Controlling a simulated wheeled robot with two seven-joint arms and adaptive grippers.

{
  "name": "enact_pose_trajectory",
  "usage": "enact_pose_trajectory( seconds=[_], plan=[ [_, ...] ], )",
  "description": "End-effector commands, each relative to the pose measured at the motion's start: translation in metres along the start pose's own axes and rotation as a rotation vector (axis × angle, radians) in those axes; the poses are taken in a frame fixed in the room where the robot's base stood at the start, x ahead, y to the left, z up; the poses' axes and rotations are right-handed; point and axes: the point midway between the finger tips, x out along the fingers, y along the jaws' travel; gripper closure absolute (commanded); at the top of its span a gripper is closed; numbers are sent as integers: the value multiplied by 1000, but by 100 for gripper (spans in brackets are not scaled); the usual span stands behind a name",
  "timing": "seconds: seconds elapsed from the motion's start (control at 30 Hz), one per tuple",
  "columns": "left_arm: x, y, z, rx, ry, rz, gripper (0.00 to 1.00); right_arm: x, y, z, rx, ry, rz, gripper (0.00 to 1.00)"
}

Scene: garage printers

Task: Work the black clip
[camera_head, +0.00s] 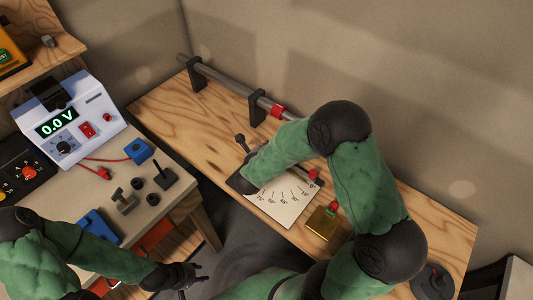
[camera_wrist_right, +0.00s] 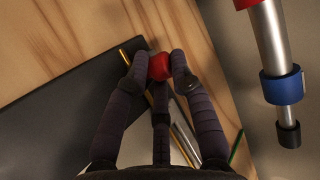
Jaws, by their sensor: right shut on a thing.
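I cannot make out a black clip for certain in either view. In the right wrist view, my right gripper (camera_wrist_right: 160,75) has its fingers closed around a small red knob (camera_wrist_right: 160,66), beside a dark flat plate (camera_wrist_right: 60,105). In the head view my right forearm reaches down over the bench and hides most of that hand. A red knob (camera_head: 313,174) shows there on a dark bar over the angle card (camera_head: 285,203). My left gripper (camera_head: 190,274) is at the bottom, empty, with its fingers apart, well away from the bench objects.
A long metal rod (camera_head: 228,80) lies in black brackets (camera_head: 256,107) along the wall. A brass block (camera_head: 323,226) sits beside the card. The bench's far left is clear.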

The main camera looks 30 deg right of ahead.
Motion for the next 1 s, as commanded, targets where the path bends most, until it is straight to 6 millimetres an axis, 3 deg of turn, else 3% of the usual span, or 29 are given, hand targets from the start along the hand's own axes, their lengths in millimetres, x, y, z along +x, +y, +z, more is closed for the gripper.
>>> enact_pose_trajectory(
  seconds=[0.03, 0.1, 0.4, 0.67, 1.0],
  plan=[
    [14, -5, -1, 0, 0, 0, 60, 2, 9, 0, -15, -3, -32, 100],
    [24, -8, -1, 0, 0, 0, 60, 1, 12, 1, -35, -1, -80, 100],
    [56, -20, -2, 0, 0, 0, 60, -1, 19, 1, -102, 5, -239, 100],
    [69, -25, -3, 0, 0, 0, 60, -2, 21, 1, -131, 9, -308, 100],
    [71, -25, -3, 0, 0, 0, 60, -3, 20, 2, -139, 10, -328, 100]
  ],
)
